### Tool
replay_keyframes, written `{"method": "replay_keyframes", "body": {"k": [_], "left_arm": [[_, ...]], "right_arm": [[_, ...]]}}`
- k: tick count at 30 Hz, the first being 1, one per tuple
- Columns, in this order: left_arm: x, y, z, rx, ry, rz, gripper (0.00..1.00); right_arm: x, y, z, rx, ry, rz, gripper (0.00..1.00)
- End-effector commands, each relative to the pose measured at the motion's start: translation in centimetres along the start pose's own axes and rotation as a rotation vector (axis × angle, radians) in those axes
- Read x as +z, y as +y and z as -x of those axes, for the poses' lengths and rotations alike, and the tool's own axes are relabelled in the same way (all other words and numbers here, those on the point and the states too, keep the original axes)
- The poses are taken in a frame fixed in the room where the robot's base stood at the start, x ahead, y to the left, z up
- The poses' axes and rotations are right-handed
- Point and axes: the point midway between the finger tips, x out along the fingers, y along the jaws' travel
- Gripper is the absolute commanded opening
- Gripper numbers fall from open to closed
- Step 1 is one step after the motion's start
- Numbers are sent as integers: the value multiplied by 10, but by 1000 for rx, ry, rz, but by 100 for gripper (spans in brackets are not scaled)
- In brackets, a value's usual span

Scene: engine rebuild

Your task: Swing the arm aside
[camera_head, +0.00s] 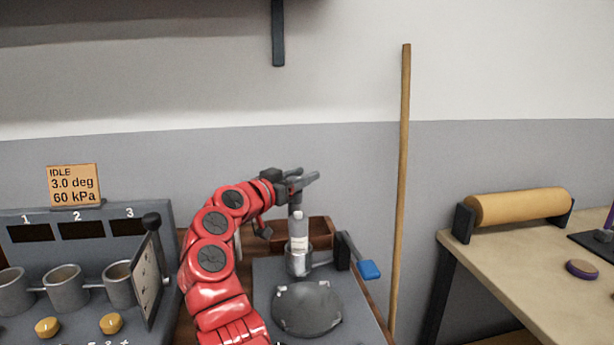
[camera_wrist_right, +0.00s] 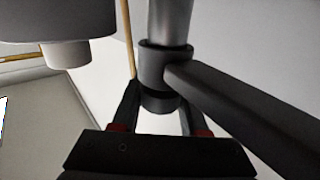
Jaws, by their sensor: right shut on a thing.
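My right gripper (camera_head: 296,181) is at the top of a grey upright post (camera_head: 298,214) in the head view. In the right wrist view its fingers (camera_wrist_right: 160,112) are shut around a dark round collar (camera_wrist_right: 160,68). A dark bar (camera_wrist_right: 240,112), apparently the arm, runs from this collar to the lower right. A metal cylinder (camera_wrist_right: 171,22) rises above it. In the head view the post has a pale-labelled lower part (camera_head: 298,240) over a metal cup (camera_head: 299,263). My gripper partly hides the bar's top joint. My left gripper is out of view.
A grey base with a round plate (camera_head: 307,308) lies in front of the post. A blue-ended lever (camera_head: 369,269) sticks out right. A console with cups (camera_head: 62,285) stands left. A wooden pole (camera_head: 402,180) leans on the wall. A workbench (camera_head: 520,250) is at right.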

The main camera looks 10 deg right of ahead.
Motion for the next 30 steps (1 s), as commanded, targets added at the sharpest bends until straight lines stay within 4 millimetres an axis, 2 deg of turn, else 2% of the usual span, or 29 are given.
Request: {"method": "replay_keyframes", "body": {"k": [2,12,30], "left_arm": [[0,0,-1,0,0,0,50],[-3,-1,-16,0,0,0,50],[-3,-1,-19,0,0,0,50]], "right_arm": [[6,-1,0,33,-14,11,0],[7,2,1,142,-13,12,0],[6,4,2,170,-2,9,0]]}}
